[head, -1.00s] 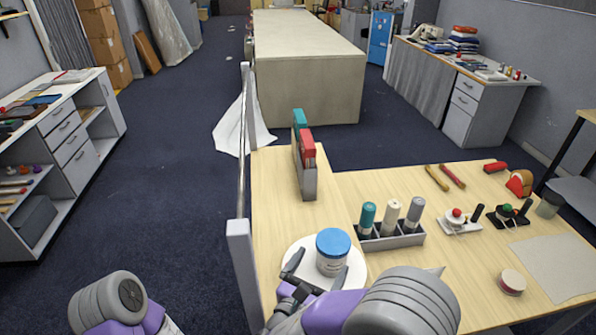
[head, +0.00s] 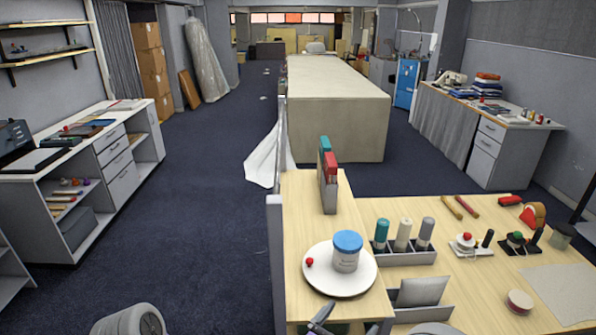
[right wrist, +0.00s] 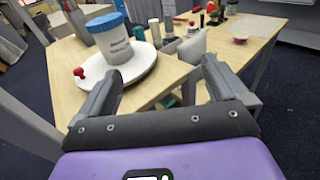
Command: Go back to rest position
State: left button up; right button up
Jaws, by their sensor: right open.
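My right gripper (head: 346,326) shows only in part at the bottom edge of the head view, at the near edge of the wooden table. In the right wrist view its two fingers (right wrist: 160,72) are spread apart with nothing between them. Beyond them stands a white jar with a blue lid (head: 346,252), upright on a round white plate (head: 318,280). A small red knob-like thing (head: 309,262) is at the plate's left side. The jar also shows in the right wrist view (right wrist: 112,42), apart from the fingers. A grey part of my left arm shows at the bottom left; my left gripper is out of view.
A grey rack with several bottles (head: 408,256) stands right of the plate. A grey holder with red and teal items (head: 329,190) is behind it. A grey post (head: 276,260) lines the table's left edge. The dark floor (head: 190,240) on the left is clear.

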jog(key=s+d+f+m+g+y+b, duration=0.1)
jog(key=s+d+f+m+g, duration=0.3)
jog(key=f, duration=0.6)
jog(key=s+d+f+m+g+y+b, duration=0.1)
jog(key=s+d+f+g, duration=0.15)
jog(key=f+g, duration=0.6)
jog(key=s+a+f+m+g+y+b, duration=0.1)
jog(key=s+a+f+m+g+y, duration=0.2)
jog(key=s+a+f+m+y, duration=0.4)
jog(key=s+a+f+m+g+y, duration=0.2)
jog(key=s+a+f+m+y, duration=0.15)
jog(key=f+m, duration=0.45)
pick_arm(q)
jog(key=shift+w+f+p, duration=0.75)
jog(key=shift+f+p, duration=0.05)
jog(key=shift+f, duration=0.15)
pick_arm(e)
jog(key=w+d+f+m+t+y, duration=0.2)
jog(key=w+d+f+m+t, duration=0.1)
jog(key=m, duration=0.8)
jog(key=shift+w+f+t, duration=0.55)
jog(key=shift+t, duration=0.2)
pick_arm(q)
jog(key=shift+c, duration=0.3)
pick_arm(e)
jog(key=shift+d, duration=0.1)
jog(key=shift+c, duration=0.3)
